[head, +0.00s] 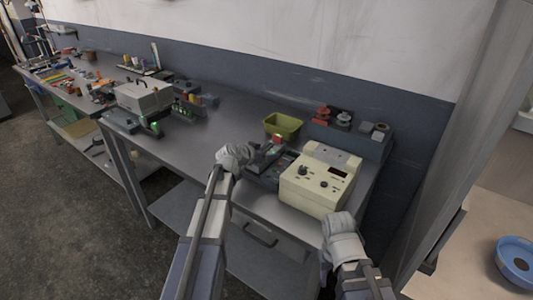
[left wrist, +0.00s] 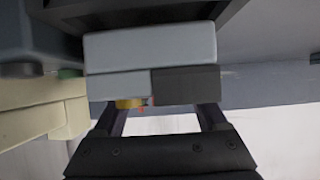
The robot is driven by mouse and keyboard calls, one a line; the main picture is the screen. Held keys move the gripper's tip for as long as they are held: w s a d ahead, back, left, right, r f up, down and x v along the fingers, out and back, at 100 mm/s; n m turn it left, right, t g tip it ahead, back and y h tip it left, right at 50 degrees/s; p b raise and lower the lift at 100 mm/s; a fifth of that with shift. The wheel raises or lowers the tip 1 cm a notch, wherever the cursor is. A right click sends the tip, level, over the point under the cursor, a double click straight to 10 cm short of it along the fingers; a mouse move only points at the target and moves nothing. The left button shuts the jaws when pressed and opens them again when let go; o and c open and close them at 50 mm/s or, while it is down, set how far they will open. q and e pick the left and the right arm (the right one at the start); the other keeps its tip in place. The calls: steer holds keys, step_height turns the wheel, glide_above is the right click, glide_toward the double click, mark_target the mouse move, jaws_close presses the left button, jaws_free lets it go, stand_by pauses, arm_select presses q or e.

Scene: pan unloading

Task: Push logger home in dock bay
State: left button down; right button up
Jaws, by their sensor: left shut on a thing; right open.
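My left gripper (head: 258,154) is at the dark dock (head: 268,174) on the bench, left of the cream instrument. In the left wrist view its two dark fingers (left wrist: 162,118) are shut on the logger (left wrist: 150,48), a grey block with a darker section. The logger fills the upper middle of that view, close to a dark frame (left wrist: 150,8). How deep it sits in the bay cannot be told. My right gripper (head: 340,224) is open in front of the cream instrument; its fingertips are hard to make out.
The cream instrument (head: 316,183) with knobs stands right of the dock. An olive bin (head: 283,125) is behind it, and red and grey items (head: 333,117) line the back. A grey case (head: 144,97) stands further left. Bare bench (head: 200,143) lies left of my left gripper.

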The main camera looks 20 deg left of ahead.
arm_select(q)
steer(key=shift+f+b, duration=0.65)
steer(key=shift+f, duration=0.05)
stand_by(0.4)
jaws_free()
steer(key=p+v, duration=0.3)
steer(key=v, duration=0.4)
steer(key=shift+s+r+p, duration=0.2)
steer(key=shift+s+p, duration=0.1)
steer(key=shift+p, duration=0.05)
steer(key=shift+s, duration=0.15)
steer(key=shift+a, duration=0.1)
